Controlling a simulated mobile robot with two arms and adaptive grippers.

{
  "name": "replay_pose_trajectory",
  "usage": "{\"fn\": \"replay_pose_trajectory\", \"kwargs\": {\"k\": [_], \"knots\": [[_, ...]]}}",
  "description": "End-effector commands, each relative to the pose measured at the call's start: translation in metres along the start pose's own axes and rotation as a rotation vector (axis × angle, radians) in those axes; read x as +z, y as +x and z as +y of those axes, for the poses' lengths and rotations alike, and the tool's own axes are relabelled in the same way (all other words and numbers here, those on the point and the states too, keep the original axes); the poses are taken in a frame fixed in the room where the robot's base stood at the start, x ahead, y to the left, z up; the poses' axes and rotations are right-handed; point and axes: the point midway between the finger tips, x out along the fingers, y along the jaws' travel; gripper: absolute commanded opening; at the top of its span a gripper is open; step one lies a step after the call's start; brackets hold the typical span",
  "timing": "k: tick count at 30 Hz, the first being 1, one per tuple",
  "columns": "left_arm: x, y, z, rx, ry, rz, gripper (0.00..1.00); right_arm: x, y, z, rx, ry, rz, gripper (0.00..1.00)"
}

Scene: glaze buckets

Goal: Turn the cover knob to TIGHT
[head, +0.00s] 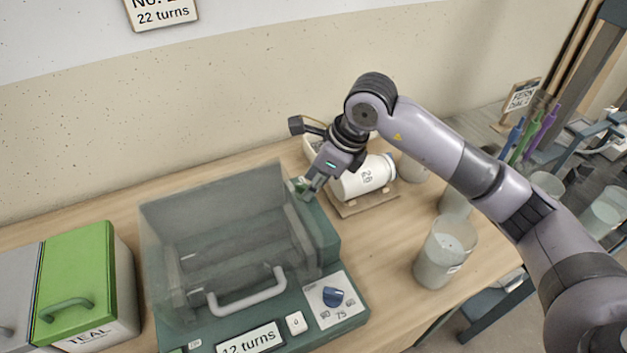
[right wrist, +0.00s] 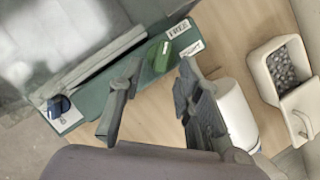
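The cover knob is a green grip (right wrist: 160,56) on the dark green end strip of the machine (head: 330,240). In the right wrist view, a FREE label (right wrist: 179,29) lies beside it and a second small label (right wrist: 191,49) is too blurred to read surely. In the head view, the knob (head: 299,185) is partly hidden by my right gripper (head: 306,190). The right wrist view shows this gripper (right wrist: 160,72) open, with the knob appearing between its fingertips; contact cannot be told. The clear cover (head: 215,240) is down over the machine. My left gripper is not in view.
A white jar (head: 355,182) lies on a wooden rest (head: 350,208) close beside the right gripper. A bin of grey pellets (right wrist: 281,66) stands near. A blue knob (head: 333,296) is on the front panel. A green TEAL box (head: 75,280) stands left; clear cups (head: 440,260) stand right.

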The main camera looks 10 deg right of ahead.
Motion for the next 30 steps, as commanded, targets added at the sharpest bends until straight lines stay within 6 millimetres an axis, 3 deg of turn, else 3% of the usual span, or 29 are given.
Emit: {"fn": "replay_pose_trajectory", "kwargs": {"k": [11,25,30], "knots": [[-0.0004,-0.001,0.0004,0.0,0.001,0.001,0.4,-0.0001,0.008,0.0001,-0.001,-0.001,-0.001,0.32],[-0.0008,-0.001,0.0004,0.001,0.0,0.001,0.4,-0.0001,0.0076,0.0001,-0.001,-0.001,0.0,0.02],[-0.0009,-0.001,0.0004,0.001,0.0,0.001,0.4,-0.0001,0.0075,0.0,-0.001,-0.001,0.0,0.0]]}}
